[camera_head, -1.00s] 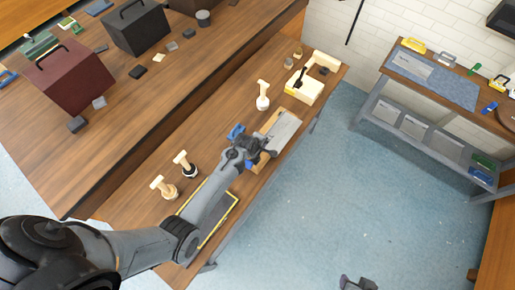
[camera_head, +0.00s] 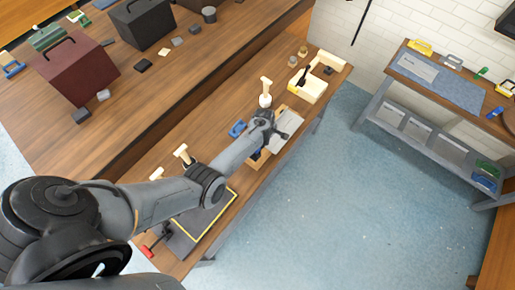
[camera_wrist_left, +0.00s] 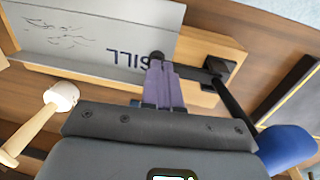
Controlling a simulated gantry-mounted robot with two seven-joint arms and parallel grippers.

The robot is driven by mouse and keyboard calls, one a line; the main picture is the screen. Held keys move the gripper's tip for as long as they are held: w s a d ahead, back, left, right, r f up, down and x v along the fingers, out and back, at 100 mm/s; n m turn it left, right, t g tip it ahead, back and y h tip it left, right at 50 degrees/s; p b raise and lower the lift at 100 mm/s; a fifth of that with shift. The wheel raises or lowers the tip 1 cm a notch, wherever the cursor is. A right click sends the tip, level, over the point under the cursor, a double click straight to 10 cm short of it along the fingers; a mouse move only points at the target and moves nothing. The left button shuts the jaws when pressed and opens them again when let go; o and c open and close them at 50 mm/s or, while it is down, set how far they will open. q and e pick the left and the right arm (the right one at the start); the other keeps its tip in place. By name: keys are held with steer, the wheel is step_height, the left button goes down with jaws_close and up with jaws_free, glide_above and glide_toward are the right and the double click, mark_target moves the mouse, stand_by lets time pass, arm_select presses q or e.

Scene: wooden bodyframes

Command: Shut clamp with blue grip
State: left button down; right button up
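The clamp's blue grip (camera_wrist_left: 287,147) shows large at the lower right of the left wrist view. A black bar (camera_wrist_left: 237,108) runs from near it to a black base (camera_wrist_left: 218,72) on a wooden block. In the head view a blue part (camera_head: 237,129) shows left of my left gripper (camera_head: 277,128). I cannot tell if both are the same clamp. The wood carries a grey plate (camera_wrist_left: 90,32) lettered "SILL". In the left wrist view my gripper's fingers (camera_wrist_left: 163,82) look together, over the plate's edge, apart from the blue grip. My right gripper is not in view.
A wood-handled tool with a white base (camera_head: 265,92) stands beyond my left gripper. A yellow-edged dark panel (camera_head: 205,219) lies nearer, beside a red-handled item (camera_head: 148,249). A cream tray (camera_head: 309,88) sits at the bench's far end. Open floor lies to the right.

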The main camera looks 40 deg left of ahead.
arm_select(q)
steer(key=shift+s+f, duration=0.1)
stand_by(0.4)
steer(key=shift+r+p, duration=0.45)
steer(key=shift+p, duration=0.05)
step_height(320, 180, up, 4)
steer(key=p, duration=0.3)
steer(key=shift+r+p, duration=0.25)
steer(key=shift+p, duration=0.05)
step_height(320, 180, up, 9)
steer(key=s+d+r+m, duration=0.4)
steer(key=s+m, duration=0.3)
steer(key=s, duration=0.2)
steer(key=s+d+r+m+t, duration=0.1)
steer(key=s+d+r+m, duration=0.3)
steer(key=s+m, duration=0.3)
steer(key=s+d+r+m+t+p, duration=0.1)
steer(key=s+d+r+m, duration=0.3)
steer(key=s+m, duration=0.3)
steer(key=s, duration=0.5)
steer(key=shift+d+r, duration=0.2)
steer(key=shift+r, duration=0.2)
